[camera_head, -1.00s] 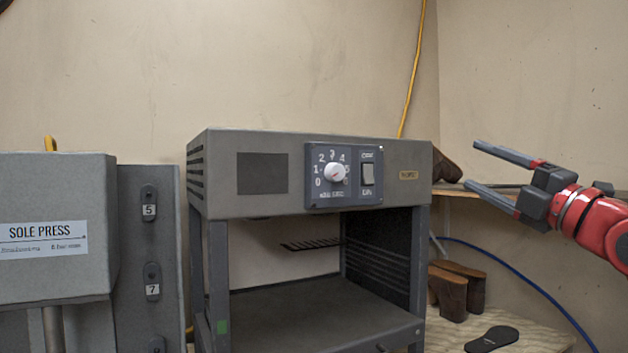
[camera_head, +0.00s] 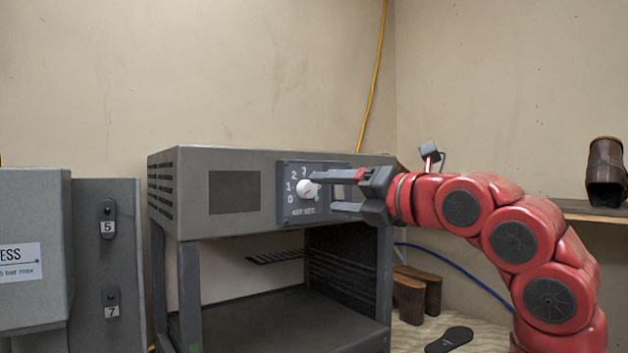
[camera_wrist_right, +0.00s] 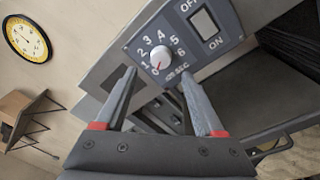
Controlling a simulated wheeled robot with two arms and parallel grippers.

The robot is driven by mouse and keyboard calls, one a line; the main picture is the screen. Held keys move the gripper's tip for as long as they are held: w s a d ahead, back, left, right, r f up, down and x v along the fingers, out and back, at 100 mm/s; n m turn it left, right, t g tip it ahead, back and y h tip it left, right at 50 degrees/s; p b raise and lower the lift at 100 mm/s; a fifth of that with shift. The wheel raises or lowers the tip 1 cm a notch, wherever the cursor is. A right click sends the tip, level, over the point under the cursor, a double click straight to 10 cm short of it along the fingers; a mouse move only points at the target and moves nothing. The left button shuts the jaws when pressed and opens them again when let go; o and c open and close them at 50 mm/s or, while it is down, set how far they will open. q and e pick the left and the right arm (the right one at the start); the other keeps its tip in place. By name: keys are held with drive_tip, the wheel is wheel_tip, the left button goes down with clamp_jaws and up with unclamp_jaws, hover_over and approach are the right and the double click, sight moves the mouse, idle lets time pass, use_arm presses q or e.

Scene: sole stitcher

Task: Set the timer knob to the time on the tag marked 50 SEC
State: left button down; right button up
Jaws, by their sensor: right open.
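The timer knob (camera_head: 307,188) is a white round dial on the dark control panel (camera_head: 290,215) of the grey machine. It also shows in the right wrist view (camera_wrist_right: 160,56), ringed by numbers, with a small red mark at its lower edge near the 0. My right gripper (camera_head: 322,192) is open in front of the panel. In the right wrist view its fingers (camera_wrist_right: 158,72) stand on either side of the knob, apart from it as far as I can tell. No tag marked 50 SEC is readable. My left gripper is out of view.
An ON/OFF switch (camera_wrist_right: 203,22) sits beside the dial. The sole press (camera_head: 30,230) and a board with hooks numbered 5 and 7 (camera_head: 105,260) stand left. Brown boots (camera_head: 605,175) rest on a shelf at right. A wall clock (camera_wrist_right: 26,38) shows in the wrist view.

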sight(310, 192)
drive_tip(key=p+x, duration=0.1)
drive_tip(key=x, duration=0.3)
drive_tip(key=shift+w+d+r, duration=0.1)
drive_tip(key=shift+w+d, duration=0.05)
drive_tip(key=shift+d, duration=0.05)
drive_tip(key=shift+w+a+p, duration=0.3)
drive_tip(key=shift+a, duration=0.1)
drive_tip(key=shift+d, duration=0.1)
drive_tip(key=shift+c, duration=1.3)
clamp_jaws()
